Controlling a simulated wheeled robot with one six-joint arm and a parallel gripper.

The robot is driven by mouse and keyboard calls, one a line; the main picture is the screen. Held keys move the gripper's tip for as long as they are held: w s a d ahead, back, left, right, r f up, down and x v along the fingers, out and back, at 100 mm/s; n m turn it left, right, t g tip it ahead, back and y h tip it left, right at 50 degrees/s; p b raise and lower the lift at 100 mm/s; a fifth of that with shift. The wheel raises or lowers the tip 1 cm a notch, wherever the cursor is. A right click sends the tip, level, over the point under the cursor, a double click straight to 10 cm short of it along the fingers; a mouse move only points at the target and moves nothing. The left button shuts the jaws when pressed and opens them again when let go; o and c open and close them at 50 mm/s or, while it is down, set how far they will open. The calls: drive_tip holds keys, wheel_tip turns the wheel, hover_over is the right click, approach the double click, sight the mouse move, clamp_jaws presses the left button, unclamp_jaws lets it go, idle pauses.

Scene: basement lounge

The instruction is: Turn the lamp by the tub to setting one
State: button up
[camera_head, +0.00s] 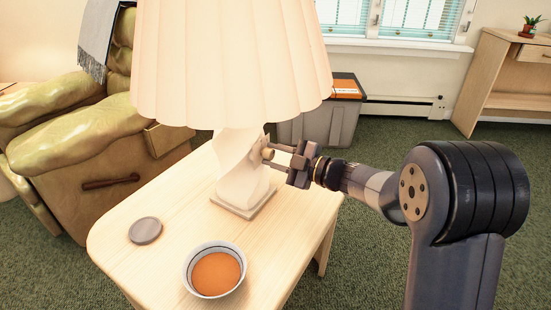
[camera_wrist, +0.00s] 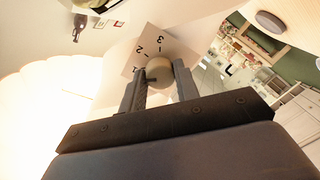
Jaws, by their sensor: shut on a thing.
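The lamp (camera_head: 240,180) has a white twisted base and a lit, pleated cream shade. It stands on the wooden side table (camera_head: 180,190). Its round tan knob (camera_head: 267,154) is on the right side of the base. My gripper (camera_head: 277,158) reaches in from the right and is shut on the knob. In the wrist view the knob (camera_wrist: 158,68) sits between my fingertips (camera_wrist: 160,84), in front of a dial plate (camera_wrist: 140,58) marked 1, 2 and 3. A dark mark on the knob's lower left seems to face the 1. The grey tub (camera_head: 318,125) stands on the floor behind the table.
A bowl of orange liquid (camera_head: 215,270) and a round grey coaster (camera_head: 145,230) are on the table's near part. A gold recliner (camera_head: 80,140) stands at the left. A wooden shelf desk (camera_head: 505,80) is at the back right. Green carpet (camera_head: 400,135) lies open between.

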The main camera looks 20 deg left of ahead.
drive_tip(key=shift+n, duration=0.3)
drive_tip(key=o, duration=1)
drive_tip(key=p+v, duration=0.2)
drive_tip(key=v, duration=0.8)
drive_tip(key=shift+s+d+p, duration=0.1)
drive_tip(key=shift+d+p, duration=0.3)
